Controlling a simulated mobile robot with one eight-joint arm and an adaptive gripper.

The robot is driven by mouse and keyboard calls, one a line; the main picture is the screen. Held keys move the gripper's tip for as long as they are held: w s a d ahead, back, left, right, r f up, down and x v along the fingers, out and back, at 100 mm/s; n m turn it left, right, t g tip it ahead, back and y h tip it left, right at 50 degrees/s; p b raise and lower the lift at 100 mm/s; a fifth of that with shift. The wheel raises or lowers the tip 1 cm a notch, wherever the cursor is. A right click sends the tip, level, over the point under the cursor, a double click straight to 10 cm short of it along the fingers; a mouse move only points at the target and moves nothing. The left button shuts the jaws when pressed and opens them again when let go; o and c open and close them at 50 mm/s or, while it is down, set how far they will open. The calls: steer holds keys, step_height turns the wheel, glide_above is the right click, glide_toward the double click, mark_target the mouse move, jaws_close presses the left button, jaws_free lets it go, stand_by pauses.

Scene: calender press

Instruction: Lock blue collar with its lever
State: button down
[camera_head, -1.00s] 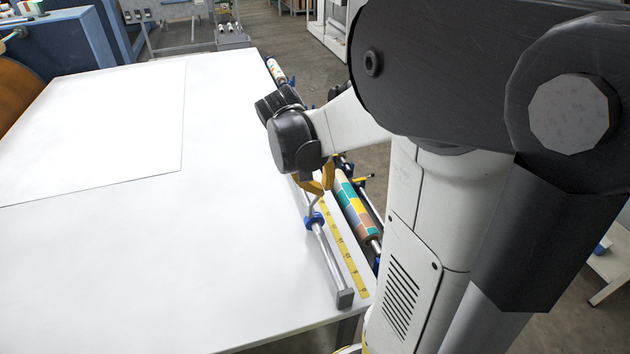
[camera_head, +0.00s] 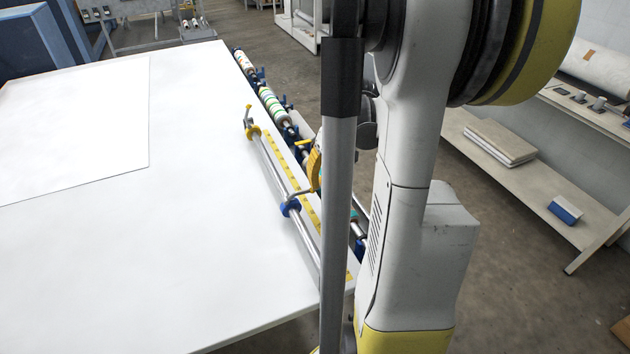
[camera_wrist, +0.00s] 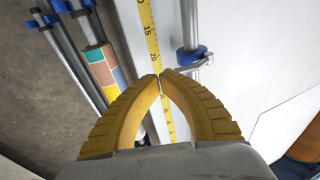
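The blue collar (camera_head: 290,208) sits around a silver rail (camera_head: 270,160) along the table's right edge. Its thin lever (camera_head: 302,193) rises from it and slants right, toward my gripper (camera_head: 315,172), which is mostly hidden behind my arm. In the wrist view the blue collar (camera_wrist: 188,56) is ahead and right of my gripper (camera_wrist: 160,76), with the pale lever (camera_wrist: 196,66) beside it. The yellow fingertips meet, with nothing seen between them. The lever looks apart from the fingers there. I cannot tell whether the collar is locked.
A yellow collar (camera_head: 253,132) with its own raised lever (camera_head: 248,112) is farther along the rail. A yellow scale (camera_head: 276,150) runs beside the rail. Patterned rollers (camera_head: 270,102) lie past the table edge. The white tabletop (camera_head: 150,240) is clear except for a large sheet (camera_head: 80,120).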

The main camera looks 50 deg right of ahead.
steer(key=shift+d+f+b, duration=0.2)
steer(key=shift+f+b, duration=0.1)
steer(key=shift+f, duration=0.45)
steer(key=shift+s+f+b, duration=0.1)
steer(key=shift+f+b, duration=0.45)
steer(key=shift+f, duration=0.35)
steer(key=shift+a, duration=0.1)
